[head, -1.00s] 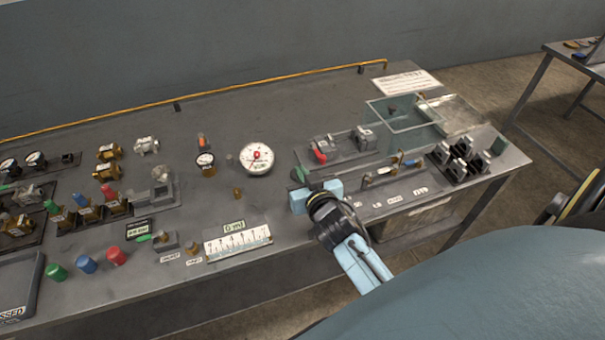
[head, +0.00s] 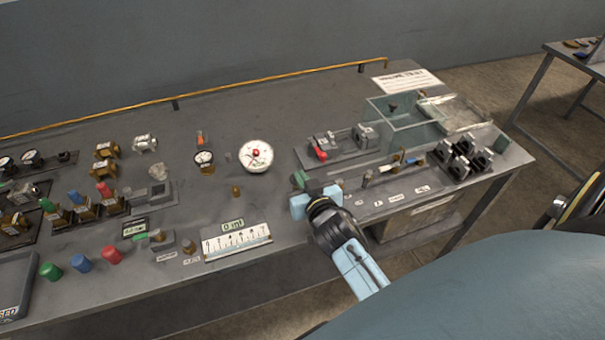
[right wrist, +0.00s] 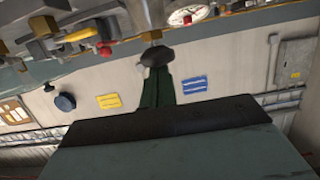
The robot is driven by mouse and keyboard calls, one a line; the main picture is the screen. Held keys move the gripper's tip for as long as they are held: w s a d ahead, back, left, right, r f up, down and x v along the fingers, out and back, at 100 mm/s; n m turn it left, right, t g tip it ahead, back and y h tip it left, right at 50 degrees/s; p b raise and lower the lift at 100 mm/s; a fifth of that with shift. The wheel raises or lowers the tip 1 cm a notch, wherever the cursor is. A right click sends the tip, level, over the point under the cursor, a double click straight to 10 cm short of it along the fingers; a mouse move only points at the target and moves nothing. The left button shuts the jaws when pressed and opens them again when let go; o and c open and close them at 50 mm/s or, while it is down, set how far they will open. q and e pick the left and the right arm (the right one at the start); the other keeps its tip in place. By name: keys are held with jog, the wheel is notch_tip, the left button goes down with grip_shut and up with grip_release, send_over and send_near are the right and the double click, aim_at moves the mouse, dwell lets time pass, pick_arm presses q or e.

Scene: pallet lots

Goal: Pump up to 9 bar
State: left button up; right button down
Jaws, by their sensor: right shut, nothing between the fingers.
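A round white gauge (head: 256,157) with a red mark at its centre stands at mid-bench; its reading is too small to make out. It also shows in part at the top of the right wrist view (right wrist: 188,14). My right gripper (head: 304,183) is at the bench's front edge, right of and in front of the gauge, shut and empty. In the right wrist view a dark rounded knob (right wrist: 158,56) shows at the far end of a dark green bar; I cannot tell whether the gripper touches it. My left gripper is out of view.
A red-handled fitting (head: 322,150) and an open clear box (head: 392,130) stand right of the gauge. Black blocks (head: 466,155) stand near the right end. A white scale strip (head: 236,242) and coloured caps (head: 82,262) lie to the left. Bare bench lies behind the gauge.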

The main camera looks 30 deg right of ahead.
jog(key=s+a+r+p, duration=0.2)
jog(key=s+r, duration=0.4)
jog(key=s, duration=0.3)
jog(key=shift+s+p, duration=0.3)
jog(key=shift+p, duration=0.05)
dwell(1.7)
